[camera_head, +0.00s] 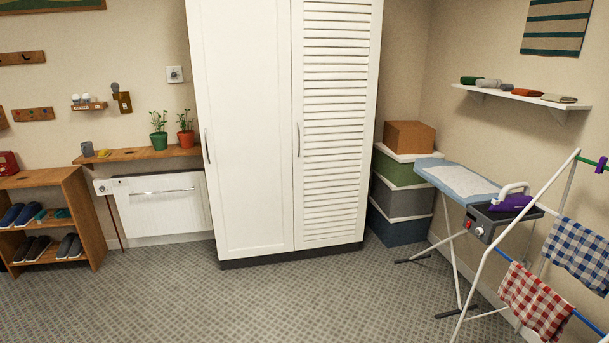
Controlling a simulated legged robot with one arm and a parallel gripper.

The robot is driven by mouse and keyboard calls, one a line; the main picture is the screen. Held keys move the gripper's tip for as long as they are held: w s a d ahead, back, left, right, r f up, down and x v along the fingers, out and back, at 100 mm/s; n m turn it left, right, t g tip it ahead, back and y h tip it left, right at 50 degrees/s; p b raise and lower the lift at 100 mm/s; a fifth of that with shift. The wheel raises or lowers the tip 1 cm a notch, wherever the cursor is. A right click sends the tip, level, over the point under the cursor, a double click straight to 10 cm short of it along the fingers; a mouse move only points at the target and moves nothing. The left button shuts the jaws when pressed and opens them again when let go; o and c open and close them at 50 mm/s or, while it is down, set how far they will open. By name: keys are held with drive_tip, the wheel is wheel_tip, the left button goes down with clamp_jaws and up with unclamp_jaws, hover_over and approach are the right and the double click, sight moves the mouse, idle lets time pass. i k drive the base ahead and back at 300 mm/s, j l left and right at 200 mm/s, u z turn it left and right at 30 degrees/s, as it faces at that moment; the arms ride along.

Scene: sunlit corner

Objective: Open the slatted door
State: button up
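A tall white cabinet stands against the back wall with two doors. The slatted door (336,130) is the right one, with horizontal louvres down its whole front, and it is closed. Its dark vertical handle (299,140) sits on its left edge, near the seam between the doors. The left door (245,130) is plain and panelled, also closed, with a dark handle (207,147) on its left edge. My gripper and arm do not show in this view.
The carpeted floor (260,305) before the cabinet is clear. On the right stand stacked boxes (398,195), an ironing board (455,180) with an iron (512,202), and a drying rack (515,235) with cloths. A shoe shelf (82,215) and radiator (160,207) are on the left.

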sight(336, 47)
drive_tip(key=i, duration=2.35)
drive_tip(key=i+j+z, duration=0.1)
drive_tip(key=i, duration=1.05)
